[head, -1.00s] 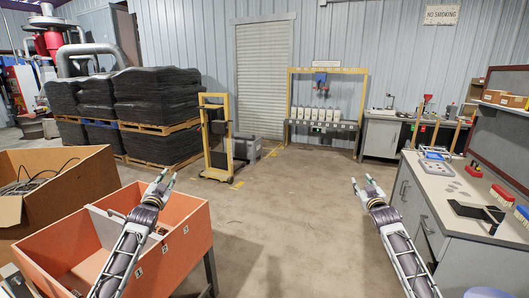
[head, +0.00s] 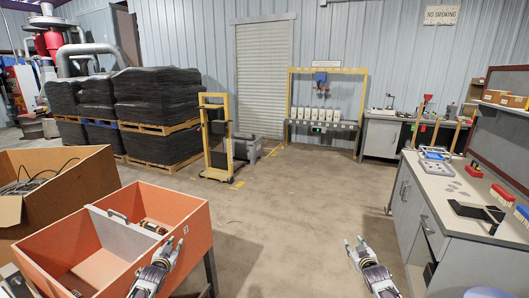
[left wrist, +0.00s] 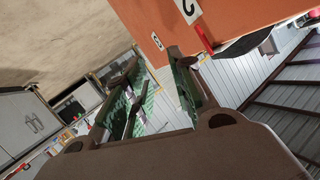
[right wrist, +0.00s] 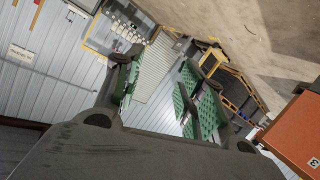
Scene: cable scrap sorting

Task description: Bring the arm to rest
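My left gripper (head: 170,246) is in front of the orange sorting bin (head: 196,222) in the head view, near its labelled front wall. Its two green-padded fingers stand apart in the left wrist view (left wrist: 160,95) with nothing between them. My right gripper (head: 355,244) is over open floor, left of the grey workbench. In the right wrist view its fingers (right wrist: 160,95) are spread and empty. The bin has a pale divider (head: 122,236). A small coiled piece (head: 152,226) lies in its far compartment, and dark scrap lies in the near one, partly cut off.
A cardboard box (head: 85,188) with cables stands behind the bin. The grey workbench (head: 425,195) on the right holds a black bracket (head: 478,211) and brushes. Stacked black sheets (head: 155,97) and a yellow trolley (head: 216,140) stand further back. The middle floor (head: 285,200) is clear.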

